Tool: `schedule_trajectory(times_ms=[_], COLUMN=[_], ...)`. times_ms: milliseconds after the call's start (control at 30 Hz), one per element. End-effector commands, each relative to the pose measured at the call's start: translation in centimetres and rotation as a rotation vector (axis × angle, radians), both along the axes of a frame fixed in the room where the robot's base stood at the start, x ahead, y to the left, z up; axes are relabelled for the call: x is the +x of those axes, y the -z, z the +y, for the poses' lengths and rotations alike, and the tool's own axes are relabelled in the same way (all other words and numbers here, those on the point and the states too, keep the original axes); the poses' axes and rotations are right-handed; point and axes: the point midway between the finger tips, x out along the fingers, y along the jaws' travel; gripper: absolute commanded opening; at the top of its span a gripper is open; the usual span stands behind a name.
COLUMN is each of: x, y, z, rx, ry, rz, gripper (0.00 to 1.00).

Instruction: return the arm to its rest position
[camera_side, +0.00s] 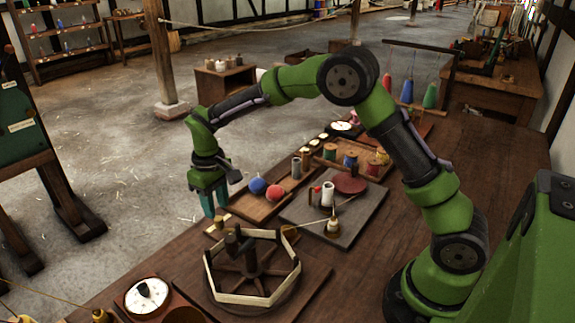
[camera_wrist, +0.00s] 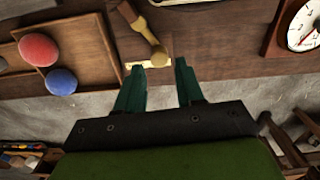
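My green arm reaches out over the far edge of the wooden workbench (camera_side: 190,240). My gripper (camera_side: 214,208) hangs fingers-down, above the bench edge by the tray with a blue ball and a red ball. In the wrist view my gripper (camera_wrist: 160,68) has its two teal fingers apart, with nothing between them. Beyond the fingertips lie a pale yellow label (camera_wrist: 148,63) and a wooden peg-like piece (camera_wrist: 140,30). Grey floor shows beneath the fingers.
A tray (camera_side: 262,210) holds a blue ball (camera_side: 258,185) and a red ball (camera_side: 274,191). A hexagonal reel (camera_side: 252,297), a white dial (camera_side: 147,296) and a board (camera_side: 350,222) with a white spool (camera_side: 328,194) stand nearby. Hanging coloured bobbins (camera_side: 407,91) are behind my arm.

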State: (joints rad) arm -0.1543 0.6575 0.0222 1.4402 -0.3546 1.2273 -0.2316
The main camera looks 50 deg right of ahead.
Motion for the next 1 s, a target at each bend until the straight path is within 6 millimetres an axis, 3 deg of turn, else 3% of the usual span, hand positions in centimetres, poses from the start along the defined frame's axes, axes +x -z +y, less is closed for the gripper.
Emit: schedule_trajectory(times_ms=[233, 600, 667, 733, 1000], x=[0.0, 0.1, -0.7, -1.9, -8.8], y=[-1.9, -1.8, -0.9, -1.2, -7.5], z=[0.0, 0.1, 0.1, 0.0, -1.6], rx=[-0.001, 0.003, 0.007, 0.021, 0.107], ry=[0.000, 0.014, 0.028, 0.050, 0.184], rz=[-0.001, -0.008, 0.010, 0.007, -0.116], gripper=[0.37, 0.37, 0.37, 0.37, 0.37])
